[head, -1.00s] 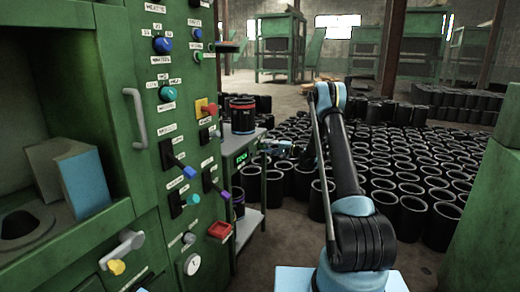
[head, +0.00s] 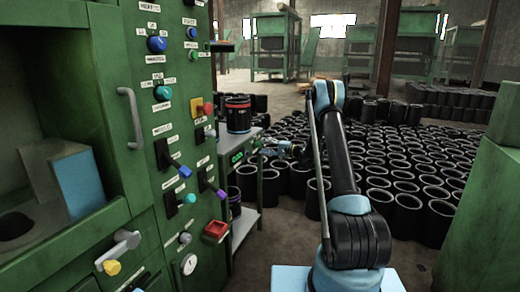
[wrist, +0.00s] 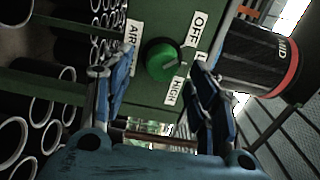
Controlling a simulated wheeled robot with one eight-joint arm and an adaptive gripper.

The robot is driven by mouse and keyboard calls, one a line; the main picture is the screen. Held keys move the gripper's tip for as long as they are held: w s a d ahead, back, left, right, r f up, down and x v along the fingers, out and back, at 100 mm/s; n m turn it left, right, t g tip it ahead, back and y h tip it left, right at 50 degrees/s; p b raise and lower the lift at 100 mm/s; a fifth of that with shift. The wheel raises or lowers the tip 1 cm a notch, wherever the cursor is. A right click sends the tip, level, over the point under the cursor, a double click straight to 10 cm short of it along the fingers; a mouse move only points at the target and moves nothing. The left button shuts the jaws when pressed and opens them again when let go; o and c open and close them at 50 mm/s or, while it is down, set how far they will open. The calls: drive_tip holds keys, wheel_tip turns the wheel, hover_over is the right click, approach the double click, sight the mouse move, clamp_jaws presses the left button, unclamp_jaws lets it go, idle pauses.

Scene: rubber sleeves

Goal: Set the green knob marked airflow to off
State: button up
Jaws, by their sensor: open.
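The green knob (wrist: 161,59) is round and sits on a green panel face in the wrist view. A pale mark on it points right, towards a partly hidden label beginning with L. A label reading OFF (wrist: 195,25) is above right of it, HIGH (wrist: 173,92) is below, and a partly covered AIR label (wrist: 131,34) is at left. My gripper (wrist: 162,64) is open, with one blue finger on each side of the knob in the picture. I cannot tell whether either finger touches it. In the head view my gripper (head: 290,148) is beside the small stand; this knob cannot be made out there.
A black canister with a red band (wrist: 262,62) is close to the right finger. It appears to be the one on the stand (head: 238,114). A tall green control cabinet (head: 140,180) with knobs and levers stands left. Many black rubber sleeves (head: 405,185) cover the floor.

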drive_tip(key=v, duration=0.9)
drive_tip(key=shift+d, duration=0.2)
drive_tip(key=s+r+n+g+h, duration=0.15)
drive_tip(key=s+r+h, duration=0.25)
drive_tip(key=s+r, duration=0.6)
drive_tip(key=s+d+r+g+h, duration=0.1)
drive_tip(key=s+r+h, duration=0.15)
drive_tip(key=s, duration=0.65)
drive_tip(key=s+d+r+h, duration=0.1)
drive_tip(key=s+r, duration=0.2)
drive_tip(key=s, duration=0.5)
drive_tip(key=s+d+f+h, duration=0.3)
drive_tip(key=s+d+f, duration=0.1)
drive_tip(key=s, duration=0.8)
drive_tip(key=s+d+f+n+g+h, duration=0.1)
drive_tip(key=s+d+f+h, duration=0.2)
drive_tip(key=s, duration=0.9)
drive_tip(key=s+d+f+n+h, duration=0.1)
drive_tip(key=s+d+f+h, duration=0.2)
drive_tip(key=s, duration=1)
drive_tip(key=shift+d+f, duration=0.95)
drive_tip(key=shift+d, duration=1.6)
drive_tip(key=shift+n+g+h, duration=0.25)
